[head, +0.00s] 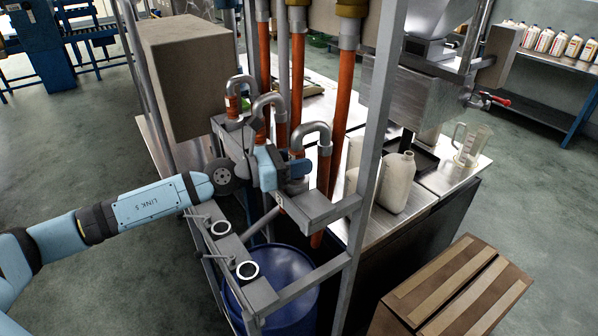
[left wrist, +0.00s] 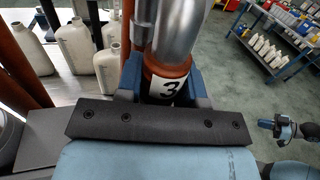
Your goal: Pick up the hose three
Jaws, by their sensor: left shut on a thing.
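Hose three is an orange hose with a curved grey metal pipe end (head: 312,130). In the left wrist view, its orange collar (left wrist: 168,72) bears a white label with a black 3. My left gripper (head: 296,168) is shut on this hose at the collar, with a blue finger on each side in the left wrist view (left wrist: 165,88). The hose is upright beside the grey metal rack. The lower part of the hose is partly hidden behind the gripper. My right gripper (left wrist: 268,125) shows small at the right edge of the left wrist view; its jaws are too small to read.
Pale jugs (head: 397,182) stand on the metal table. A cardboard box (head: 455,290) is at lower right.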

